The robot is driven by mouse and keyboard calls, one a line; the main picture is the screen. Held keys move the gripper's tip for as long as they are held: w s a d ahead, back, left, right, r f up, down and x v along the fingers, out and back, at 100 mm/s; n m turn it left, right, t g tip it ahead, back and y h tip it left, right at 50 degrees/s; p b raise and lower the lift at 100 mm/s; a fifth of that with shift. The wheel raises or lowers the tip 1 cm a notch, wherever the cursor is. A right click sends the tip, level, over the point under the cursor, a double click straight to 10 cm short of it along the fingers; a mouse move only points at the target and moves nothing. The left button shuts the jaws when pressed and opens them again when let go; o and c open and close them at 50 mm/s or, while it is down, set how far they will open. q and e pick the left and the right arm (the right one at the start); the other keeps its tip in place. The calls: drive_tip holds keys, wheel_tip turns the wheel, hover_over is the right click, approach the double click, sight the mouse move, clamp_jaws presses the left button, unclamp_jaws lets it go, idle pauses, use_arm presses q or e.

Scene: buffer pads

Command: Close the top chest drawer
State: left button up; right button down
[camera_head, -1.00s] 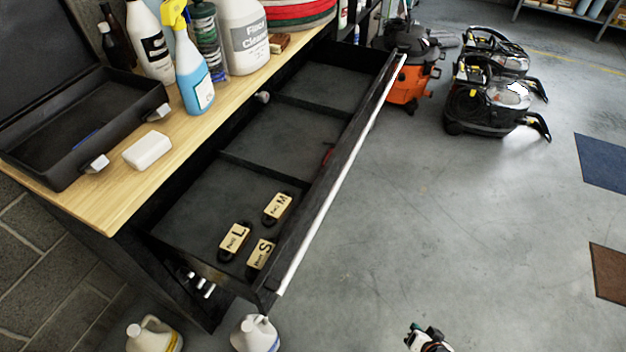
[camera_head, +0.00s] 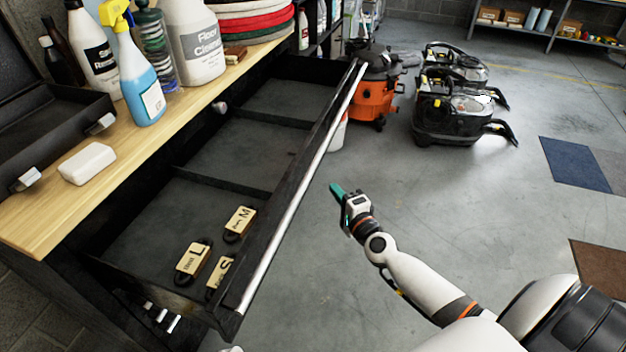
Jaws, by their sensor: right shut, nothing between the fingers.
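The top chest drawer (camera_head: 225,155) is pulled out wide from under the wooden top of the chest (camera_head: 140,142). A bright strip runs along the top edge of its black front (camera_head: 300,190). Inside are three empty-looking sections, with several tan labelled blocks marked M (camera_head: 239,220), L (camera_head: 193,258) and S (camera_head: 217,272) in the nearest one. My right gripper (camera_head: 338,190) is shut and empty, to the right of the drawer front and apart from it in the picture. My left gripper is out of view.
A blue spray bottle (camera_head: 139,75), a floor cleaner jug (camera_head: 194,45), a white soap bar (camera_head: 87,163) and an open black case (camera_head: 50,130) stand on the top. An orange vacuum (camera_head: 373,100) and black machines (camera_head: 455,105) stand on the floor beyond.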

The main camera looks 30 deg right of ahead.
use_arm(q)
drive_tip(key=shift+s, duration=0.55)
use_arm(e)
drive_tip(key=w+a, duration=0.2)
drive_tip(key=w, duration=0.5)
drive_tip(key=shift+a, duration=0.15)
drive_tip(key=shift+w+a, duration=0.1)
